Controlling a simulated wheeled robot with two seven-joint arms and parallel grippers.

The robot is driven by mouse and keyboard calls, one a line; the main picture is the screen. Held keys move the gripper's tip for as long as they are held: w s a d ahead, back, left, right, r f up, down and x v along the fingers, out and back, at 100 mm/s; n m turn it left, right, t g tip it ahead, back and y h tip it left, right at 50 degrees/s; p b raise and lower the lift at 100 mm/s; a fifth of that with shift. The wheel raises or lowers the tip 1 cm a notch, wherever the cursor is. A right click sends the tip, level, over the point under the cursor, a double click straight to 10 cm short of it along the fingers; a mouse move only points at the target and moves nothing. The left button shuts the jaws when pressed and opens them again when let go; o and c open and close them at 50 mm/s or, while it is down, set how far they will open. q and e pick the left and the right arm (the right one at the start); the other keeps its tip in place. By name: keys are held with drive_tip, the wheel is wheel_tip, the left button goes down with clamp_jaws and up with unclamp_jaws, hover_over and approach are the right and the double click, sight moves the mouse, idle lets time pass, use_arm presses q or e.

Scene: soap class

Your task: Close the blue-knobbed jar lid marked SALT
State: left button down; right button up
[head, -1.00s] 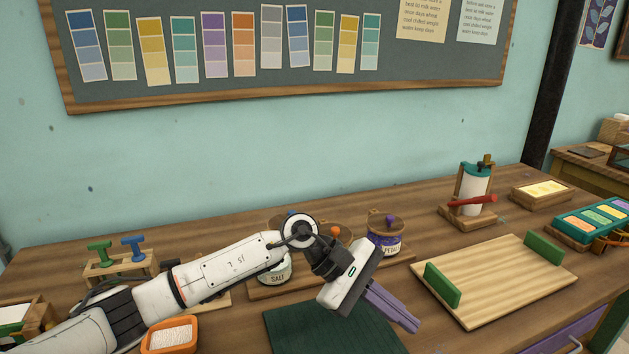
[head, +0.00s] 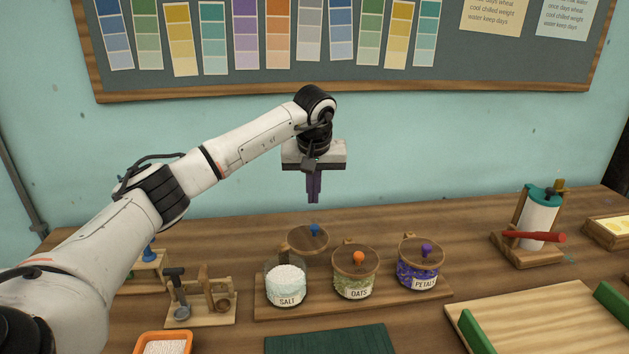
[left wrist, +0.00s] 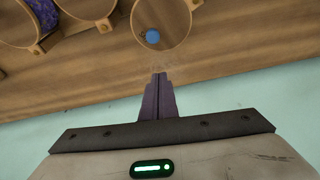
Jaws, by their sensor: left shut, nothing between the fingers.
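The SALT jar (head: 286,284) stands on the wooden rack, open, with white grains showing at its mouth. Its round wooden lid (head: 297,239) with a blue knob (head: 314,230) is swung open behind the jar. In the left wrist view the blue knob (left wrist: 153,36) shows on the lid (left wrist: 172,15) just beyond the fingertips. My left gripper (head: 314,199) is shut and empty, its purple fingers pointing down above and behind the lid, apart from it. It also shows in the left wrist view (left wrist: 160,78). My right gripper is not in view.
The OATS jar (head: 354,284), orange knob, and PETALS jar (head: 419,275), purple knob, stand lidded to the right on the same rack (head: 330,304). A dark green mat (head: 330,341) lies in front. A wooden tool stand (head: 203,312) is at left, and a pale board (head: 540,322) at right.

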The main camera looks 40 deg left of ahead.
sight(304, 235)
use_arm(q)
drive_tip(key=f, duration=0.2)
drive_tip(key=s+d+f, duration=0.1)
drive_tip(key=shift+f, duration=0.2)
drive_tip(key=shift+s+d+f+p, duration=0.15)
drive_tip(key=shift+s+d+p, duration=0.15)
drive_tip(key=shift+s+d, duration=0.25)
drive_tip(key=shift+w, duration=0.1)
